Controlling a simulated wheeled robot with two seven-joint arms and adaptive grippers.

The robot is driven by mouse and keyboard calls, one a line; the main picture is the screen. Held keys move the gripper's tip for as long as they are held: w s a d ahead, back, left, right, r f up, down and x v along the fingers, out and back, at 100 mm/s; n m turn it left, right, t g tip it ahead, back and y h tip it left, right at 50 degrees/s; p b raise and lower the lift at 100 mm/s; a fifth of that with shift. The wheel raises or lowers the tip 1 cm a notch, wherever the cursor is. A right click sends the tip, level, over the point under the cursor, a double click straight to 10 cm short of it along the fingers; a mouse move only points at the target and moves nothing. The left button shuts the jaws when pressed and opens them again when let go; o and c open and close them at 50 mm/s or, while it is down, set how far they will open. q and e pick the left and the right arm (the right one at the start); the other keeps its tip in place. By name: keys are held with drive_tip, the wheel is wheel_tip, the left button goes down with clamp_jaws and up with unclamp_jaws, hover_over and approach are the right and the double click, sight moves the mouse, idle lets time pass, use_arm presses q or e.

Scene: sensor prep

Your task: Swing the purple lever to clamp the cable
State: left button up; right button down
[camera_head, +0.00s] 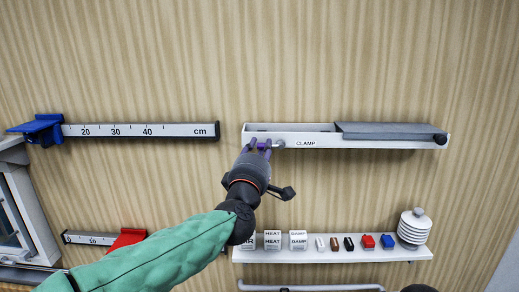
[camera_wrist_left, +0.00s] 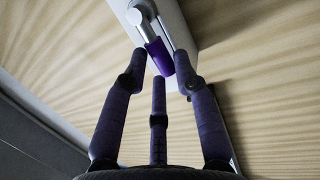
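The purple lever (camera_wrist_left: 158,58) has a silver pivot arm on the white clamp (camera_wrist_left: 172,20) in the left wrist view. In the head view the clamp (camera_head: 385,142) is a long white wall rail labelled CLAMP, with a grey cover over its right part. My left gripper (camera_head: 262,146) is at the rail's lower left edge, beside the label. In the left wrist view its fingertips (camera_wrist_left: 160,62) are spread on both sides of the lever; I cannot tell whether they touch it. My fingers mostly hide the lever in the head view. I cannot make out a cable.
A shelf (camera_head: 330,254) below holds several labelled blocks, small coloured pieces and a white ribbed shield (camera_head: 414,228). A cm ruler (camera_head: 185,131) with a blue end is at upper left, another with a red slider (camera_head: 127,240) lower left. A dark shape shows at the bottom edge.

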use_arm(q)
drive_tip(key=shift+o, duration=1)
drive_tip(key=v, duration=1.2)
drive_tip(key=shift+f, duration=0.1)
